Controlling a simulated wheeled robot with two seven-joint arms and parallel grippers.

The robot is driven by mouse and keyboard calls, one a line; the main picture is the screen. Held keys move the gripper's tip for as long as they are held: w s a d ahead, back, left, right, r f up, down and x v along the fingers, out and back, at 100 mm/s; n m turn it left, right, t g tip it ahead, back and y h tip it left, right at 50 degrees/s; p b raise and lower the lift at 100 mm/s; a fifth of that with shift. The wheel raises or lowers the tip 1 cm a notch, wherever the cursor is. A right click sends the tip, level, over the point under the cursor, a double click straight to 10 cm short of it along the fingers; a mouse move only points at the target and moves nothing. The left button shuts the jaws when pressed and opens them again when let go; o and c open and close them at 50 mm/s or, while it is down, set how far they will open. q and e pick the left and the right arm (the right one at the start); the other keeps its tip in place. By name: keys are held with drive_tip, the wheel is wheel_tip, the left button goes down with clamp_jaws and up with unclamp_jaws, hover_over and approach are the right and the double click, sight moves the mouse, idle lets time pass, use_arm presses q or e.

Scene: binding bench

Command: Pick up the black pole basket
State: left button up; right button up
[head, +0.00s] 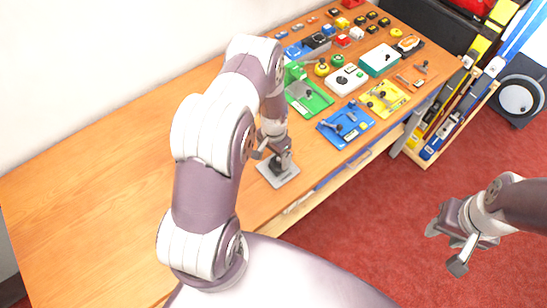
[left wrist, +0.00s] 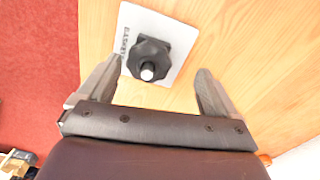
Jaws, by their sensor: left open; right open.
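The black pole basket (left wrist: 150,58) shows in the left wrist view as a dark knob with a pale-tipped pole, on a whitish plate (left wrist: 182,42) lettered "BASKET". In the head view the basket (head: 284,161) stands on its grey plate (head: 278,176) near the bench's front edge, partly hidden by my left gripper. My left gripper (head: 270,150) is open and points down over it. In the left wrist view the knob lies between the fingers (left wrist: 160,67), with gaps on both sides. My right gripper (head: 447,247) is open and empty over the red floor.
Coloured plates and boxes, including a green plate (head: 309,98), a blue plate (head: 345,125) and a yellow plate (head: 384,98), crowd the bench to the right. The bench's left part (head: 90,200) is bare wood. A rack (head: 445,122) stands past the bench's right end.

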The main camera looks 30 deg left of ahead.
sight(280, 160)
use_arm(q)
drive_tip(key=shift+w+d+f, duration=0.15)
drive_tip(key=shift+d+f, duration=0.4)
drive_tip(key=shift+f, duration=0.05)
drive_tip(key=shift+w+d+f, duration=0.15)
drive_tip(key=shift+d+f, duration=0.4)
drive_tip(key=shift+f, duration=0.05)
drive_tip(key=shift+d, duration=0.1)
drive_tip(key=shift+s+a, duration=0.15)
drive_tip(key=shift+a, duration=0.1)
drive_tip(key=shift+c, duration=0.2)
drive_tip(key=shift+a, duration=0.25)
drive_tip(key=c, duration=0.6)
drive_tip(key=shift+a+f, duration=0.1)
drive_tip(key=shift+a, duration=0.05)
drive_tip(key=c, duration=0.4)
drive_tip(key=shift+d, duration=0.3)
drive_tip(key=shift+c, duration=0.4)
use_arm(e)
drive_tip(key=shift+w+d+r, duration=0.1)
drive_tip(key=shift+d+r, duration=0.1)
drive_tip(key=shift+d, duration=0.35)
drive_tip(key=shift+w+d+r, duration=0.1)
drive_tip(key=shift+d+r, duration=0.05)
drive_tip(key=shift+d, duration=0.4)
